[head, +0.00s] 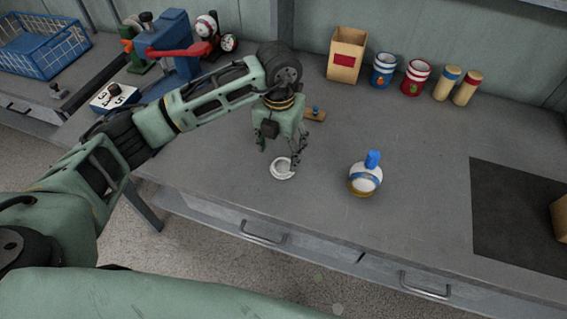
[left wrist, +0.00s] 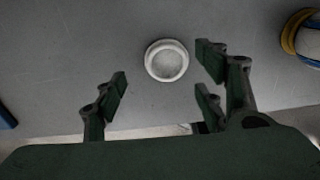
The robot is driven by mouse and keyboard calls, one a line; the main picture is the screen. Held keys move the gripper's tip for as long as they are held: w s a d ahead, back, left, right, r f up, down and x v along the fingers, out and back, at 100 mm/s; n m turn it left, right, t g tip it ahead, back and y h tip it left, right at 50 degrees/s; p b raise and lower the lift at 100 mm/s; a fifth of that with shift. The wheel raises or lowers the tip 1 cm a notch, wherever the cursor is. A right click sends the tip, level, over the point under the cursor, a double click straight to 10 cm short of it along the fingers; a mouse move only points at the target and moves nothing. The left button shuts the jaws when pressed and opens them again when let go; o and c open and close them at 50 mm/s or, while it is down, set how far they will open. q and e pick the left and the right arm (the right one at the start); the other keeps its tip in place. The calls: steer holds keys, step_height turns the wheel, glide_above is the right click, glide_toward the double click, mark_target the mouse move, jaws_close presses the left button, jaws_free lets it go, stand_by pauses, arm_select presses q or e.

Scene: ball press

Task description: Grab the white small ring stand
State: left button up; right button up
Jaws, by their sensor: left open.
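The white small ring stand (head: 283,169) lies flat on the grey workbench. In the left wrist view the ring stand (left wrist: 166,60) shows as a white ring with a grey middle, beyond and between the spread fingers. My left gripper (head: 281,153) is open and empty, pointing down just above the ring stand. Its fingers (left wrist: 160,88) are apart on both sides and do not touch the ring. My right gripper is not in view.
A white, blue and gold ball (head: 364,180) with a blue top stands right of the ring. A small wooden block (head: 315,115) lies behind the gripper. Cans, a box (head: 346,55) and cylinders line the wall. A blue press (head: 170,40) stands back left. The bench's front middle is clear.

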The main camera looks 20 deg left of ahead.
mark_target(280, 168)
arm_select(q)
steer(key=f, duration=0.1)
steer(key=f+p, duration=0.1)
steer(key=shift+s+d+f, duration=0.15)
steer(key=shift+s+f, duration=0.15)
steer(key=shift+f, duration=0.05)
step_height(280, 168, down, 2)
steer(key=shift+w, duration=0.15)
steer(key=c, duration=0.9)
steer(key=shift+c, duration=1.3)
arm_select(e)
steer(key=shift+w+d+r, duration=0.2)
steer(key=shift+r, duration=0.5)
